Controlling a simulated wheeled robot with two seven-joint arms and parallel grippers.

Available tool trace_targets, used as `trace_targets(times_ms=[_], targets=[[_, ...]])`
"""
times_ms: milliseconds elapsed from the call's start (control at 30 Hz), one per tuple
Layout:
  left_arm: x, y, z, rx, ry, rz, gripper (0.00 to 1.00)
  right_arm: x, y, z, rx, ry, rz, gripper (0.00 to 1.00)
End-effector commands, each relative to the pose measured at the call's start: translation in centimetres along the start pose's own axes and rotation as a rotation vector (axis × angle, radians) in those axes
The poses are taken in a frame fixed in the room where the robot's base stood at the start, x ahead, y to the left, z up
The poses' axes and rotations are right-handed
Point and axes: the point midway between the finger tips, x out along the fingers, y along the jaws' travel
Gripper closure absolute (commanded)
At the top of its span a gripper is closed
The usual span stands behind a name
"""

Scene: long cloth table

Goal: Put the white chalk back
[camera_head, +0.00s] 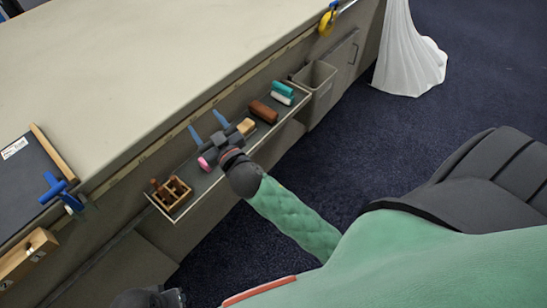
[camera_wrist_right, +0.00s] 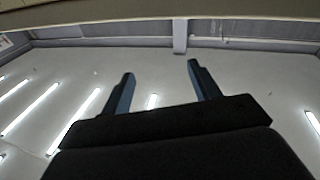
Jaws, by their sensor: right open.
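A small white piece (camera_head: 281,98), which looks like the white chalk, lies on the narrow ledge (camera_head: 232,148) along the table's side, right beside a teal piece (camera_head: 283,89). My right gripper (camera_head: 207,125) is over the ledge, left of the white piece and apart from it, its blue fingers pointing towards the table edge. In the right wrist view the right gripper (camera_wrist_right: 160,69) has its fingers spread with nothing between them.
On the ledge are a wooden compartment box (camera_head: 171,205), a tan block (camera_head: 247,126) and a brown block (camera_head: 263,112). A grey bin (camera_head: 315,77) hangs past the ledge's far end. A dark board (camera_head: 25,185) and blue clamp (camera_head: 56,188) are left.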

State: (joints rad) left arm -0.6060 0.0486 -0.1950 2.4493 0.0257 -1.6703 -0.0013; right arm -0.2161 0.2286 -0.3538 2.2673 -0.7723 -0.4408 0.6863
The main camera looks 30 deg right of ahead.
Motion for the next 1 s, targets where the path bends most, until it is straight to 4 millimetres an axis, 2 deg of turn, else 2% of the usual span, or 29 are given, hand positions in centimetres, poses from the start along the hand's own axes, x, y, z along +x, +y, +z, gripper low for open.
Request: trace_targets(times_ms=[33,167,200,267,433,500,600,700,833,1000], targets=[[0.0,0.0,0.0,0.000,0.000,0.000,0.64,-1.4,0.8,2.1,0.022,-0.103,0.045,0.39],[0.0,0.0,0.0,0.000,0.000,0.000,0.64,-5.6,2.1,7.4,0.056,-0.391,0.122,0.39],[0.0,0.0,0.0,0.000,0.000,0.000,0.64,-7.3,2.2,9.0,0.066,-0.484,0.131,0.39],[0.0,0.0,0.0,0.000,0.000,0.000,0.64,-10.0,2.2,11.2,0.077,-0.626,0.134,0.39],[0.0,0.0,0.0,0.000,0.000,-0.001,0.64,-18.9,0.6,15.9,0.105,-1.022,0.055,0.39],[0.0,0.0,0.0,0.000,0.000,-0.001,0.64,-22.6,-0.4,17.0,0.113,-1.165,-0.006,0.39],[0.0,0.0,0.0,0.000,0.000,-0.001,0.64,-27.2,-1.7,17.6,0.126,-1.330,-0.101,0.39],[0.0,0.0,0.0,0.000,0.000,-0.001,0.64,-30.3,-2.6,17.6,0.133,-1.435,-0.182,0.39],[0.0,0.0,0.0,0.000,0.000,-0.001,0.64,-32.3,-3.2,17.4,0.139,-1.499,-0.239,0.39],[0.0,0.0,0.0,0.000,0.000,-0.001,0.64,-32.6,-3.3,17.4,0.137,-1.510,-0.249,0.39]])
